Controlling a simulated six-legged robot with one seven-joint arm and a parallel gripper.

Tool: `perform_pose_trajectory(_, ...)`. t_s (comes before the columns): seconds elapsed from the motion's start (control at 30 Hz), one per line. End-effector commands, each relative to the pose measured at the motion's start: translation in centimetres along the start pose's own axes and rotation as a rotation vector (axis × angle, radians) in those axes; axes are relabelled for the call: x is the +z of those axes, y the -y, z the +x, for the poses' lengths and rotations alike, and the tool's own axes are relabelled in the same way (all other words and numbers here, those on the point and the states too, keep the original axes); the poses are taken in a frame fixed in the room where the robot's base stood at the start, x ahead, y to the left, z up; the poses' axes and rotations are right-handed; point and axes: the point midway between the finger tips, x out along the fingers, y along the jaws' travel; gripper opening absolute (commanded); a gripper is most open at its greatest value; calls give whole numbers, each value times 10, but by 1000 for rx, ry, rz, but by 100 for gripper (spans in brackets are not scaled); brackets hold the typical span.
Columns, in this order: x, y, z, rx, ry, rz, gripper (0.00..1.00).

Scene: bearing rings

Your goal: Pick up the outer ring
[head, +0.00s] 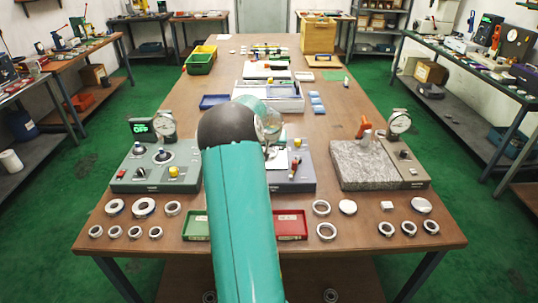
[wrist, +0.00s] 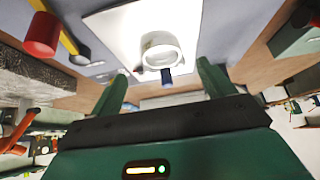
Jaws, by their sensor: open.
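A pale ring (wrist: 147,41), likely the outer ring, stands out against a white sheet (wrist: 113,35) in the wrist view. A small dark blue piece (wrist: 166,77) shows at its near edge. My gripper (wrist: 162,70) is open, with one green finger on each side of the ring's near side. The fingers look apart from the ring, and nothing is between them. In the head view my arm covers the gripper, and I cannot make out this ring there. The sheet seems to lie on the middle grey fixture (head: 302,181), partly hidden by my arm.
Several loose rings (head: 144,207) lie at the table's front left, with more rings (head: 326,231) at front right. A green tray (head: 195,226) and a red tray (head: 291,225) flank my arm. A gauge box (head: 157,178) and a granite block (head: 364,166) stand either side.

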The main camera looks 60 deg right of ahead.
Motion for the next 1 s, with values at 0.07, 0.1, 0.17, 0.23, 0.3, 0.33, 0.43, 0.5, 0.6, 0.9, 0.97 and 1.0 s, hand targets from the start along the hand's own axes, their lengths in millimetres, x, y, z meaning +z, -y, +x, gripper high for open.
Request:
perform_pose_trajectory(0.07,2,1,11,1,3,-2,81)
perform_pose_trajectory(0.1,1,2,17,1,3,-2,81)
perform_pose_trajectory(0.17,2,3,27,1,4,-1,81)
perform_pose_trajectory(0.23,2,2,37,2,3,-1,81)
perform_pose_trajectory(0.3,1,3,43,1,2,0,81)
perform_pose_trajectory(0.33,1,3,45,1,1,0,81)
perform_pose_trajectory(0.43,1,3,47,0,1,0,81)
perform_pose_trajectory(0.5,1,3,47,0,1,0,81)
perform_pose_trajectory(0.6,1,3,47,0,1,0,79)
perform_pose_trajectory(0.9,1,3,46,0,0,0,27)
perform_pose_trajectory(0.97,1,3,46,0,0,0,27)
perform_pose_trajectory(1.0,1,3,46,0,0,0,27)
